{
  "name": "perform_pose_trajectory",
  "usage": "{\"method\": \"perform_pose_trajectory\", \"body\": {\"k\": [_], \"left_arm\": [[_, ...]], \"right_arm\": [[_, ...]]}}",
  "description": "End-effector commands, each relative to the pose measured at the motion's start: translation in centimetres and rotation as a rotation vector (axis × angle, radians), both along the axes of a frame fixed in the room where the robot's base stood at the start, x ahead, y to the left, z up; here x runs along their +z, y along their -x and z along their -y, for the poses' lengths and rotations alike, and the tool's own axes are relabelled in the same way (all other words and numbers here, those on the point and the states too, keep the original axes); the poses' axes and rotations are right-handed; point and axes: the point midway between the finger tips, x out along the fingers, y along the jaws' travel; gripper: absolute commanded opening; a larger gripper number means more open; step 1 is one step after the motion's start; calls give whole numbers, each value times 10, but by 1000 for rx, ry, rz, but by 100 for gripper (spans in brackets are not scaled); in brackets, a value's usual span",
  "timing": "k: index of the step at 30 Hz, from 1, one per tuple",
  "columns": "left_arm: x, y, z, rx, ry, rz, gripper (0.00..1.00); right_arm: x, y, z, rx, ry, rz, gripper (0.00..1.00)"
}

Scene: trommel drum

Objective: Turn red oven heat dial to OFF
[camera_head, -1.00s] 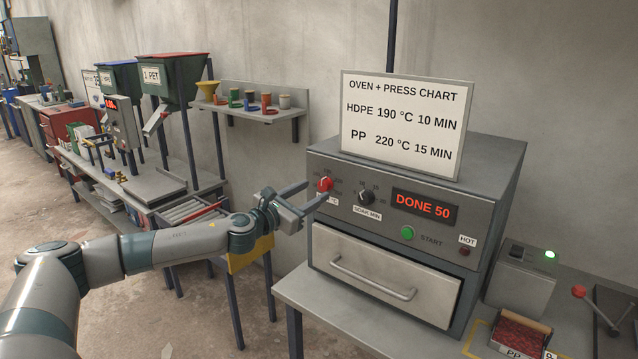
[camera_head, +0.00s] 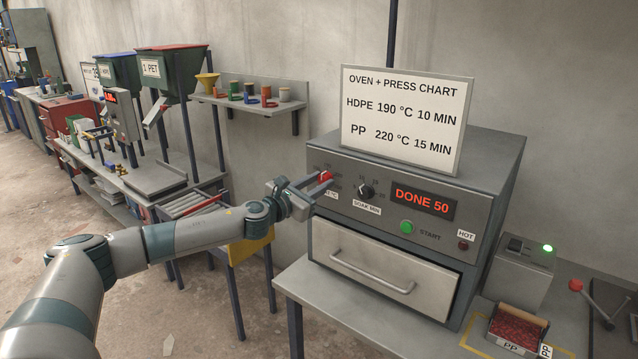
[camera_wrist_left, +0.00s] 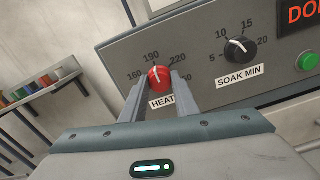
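The red heat dial (camera_head: 325,177) is at the left of the oven's (camera_head: 490,190) front panel. In the left wrist view the dial (camera_wrist_left: 158,78) has its white pointer line up near the 190 mark, with 160 to its left and 220 to its right. My left gripper (camera_head: 324,180) reaches it from the left. In the left wrist view the gripper's two fingers (camera_wrist_left: 160,82) lie along either side of the dial, close against it. No OFF mark is legible; the fingers cover part of the scale. My right gripper is in no view.
The black soak dial (camera_head: 366,191) sits just right of the red dial. The display (camera_head: 423,203) reads DONE 50, above a green start button (camera_head: 407,227). A chart sign (camera_head: 404,120) stands on the oven. The oven drawer (camera_head: 380,272) is shut.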

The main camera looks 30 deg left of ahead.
Motion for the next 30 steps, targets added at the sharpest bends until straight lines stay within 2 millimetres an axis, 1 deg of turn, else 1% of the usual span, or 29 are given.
{"method": "perform_pose_trajectory", "body": {"k": [8, 14, 20, 30], "left_arm": [[0, 0, 0, 1, 29, -2, 5], [1, 0, 0, 1, 108, -8, 5], [0, 0, 0, 0, 243, -20, 5], [1, 0, -1, 1, 555, -43, 5]], "right_arm": [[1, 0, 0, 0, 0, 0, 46], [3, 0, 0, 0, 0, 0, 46], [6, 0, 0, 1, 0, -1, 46], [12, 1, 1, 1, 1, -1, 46]]}}
